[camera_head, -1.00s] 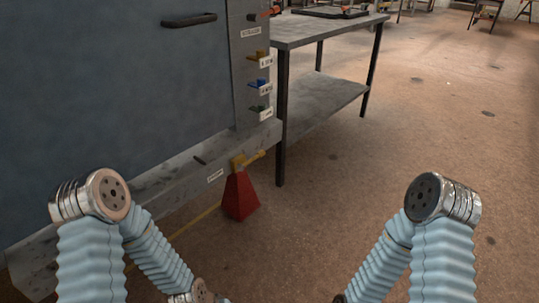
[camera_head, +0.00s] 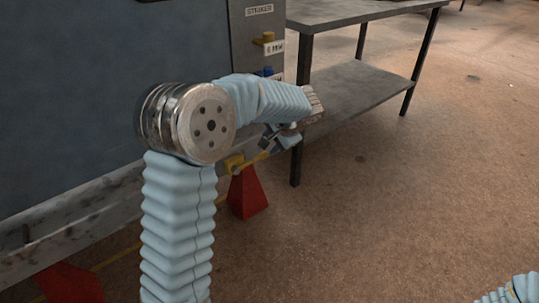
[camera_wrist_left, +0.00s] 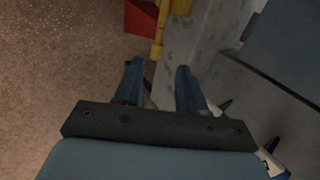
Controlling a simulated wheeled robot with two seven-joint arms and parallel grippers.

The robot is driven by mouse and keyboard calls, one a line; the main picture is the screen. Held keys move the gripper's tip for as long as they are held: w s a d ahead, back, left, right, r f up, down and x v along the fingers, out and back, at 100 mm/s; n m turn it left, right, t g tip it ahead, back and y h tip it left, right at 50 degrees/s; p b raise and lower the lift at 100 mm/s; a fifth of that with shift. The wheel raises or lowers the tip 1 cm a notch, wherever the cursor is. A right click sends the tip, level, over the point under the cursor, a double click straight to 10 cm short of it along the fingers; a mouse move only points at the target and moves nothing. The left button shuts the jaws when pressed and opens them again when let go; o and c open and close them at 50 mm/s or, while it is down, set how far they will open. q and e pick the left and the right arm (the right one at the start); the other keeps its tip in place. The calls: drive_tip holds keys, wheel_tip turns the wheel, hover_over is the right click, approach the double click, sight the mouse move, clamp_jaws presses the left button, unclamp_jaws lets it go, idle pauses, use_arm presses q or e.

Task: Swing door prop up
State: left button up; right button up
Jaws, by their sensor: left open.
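The yellow prop (camera_head: 236,163) is mounted on the grey lower beam of the bench frame, just above a red stand (camera_head: 247,194). Its yellow bar (camera_wrist_left: 158,34) runs down the left wrist view towards the fingers. My left gripper (camera_head: 280,138) is close to the prop; the wrist view shows its two blue fingers (camera_wrist_left: 160,72) spread apart, with nothing between them and the bar just beyond. Contact is not visible. The large blue-grey door panel (camera_head: 70,90) stands at the left. My left arm hides part of the panel and the beam. My right gripper is out of view.
A grey metal table (camera_head: 365,85) with a lower shelf stands right of the frame, one leg close to my left gripper. Yellow and blue labelled knobs (camera_head: 268,40) stick out of the frame's post above. The brown floor (camera_head: 400,210) at right is clear.

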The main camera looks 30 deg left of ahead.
sight(257, 158)
use_arm(q)
drive_tip(key=x, duration=1.1)
drive_tip(key=shift+a+f, duration=0.15)
drive_tip(key=shift+f, duration=0.1)
clamp_jaws()
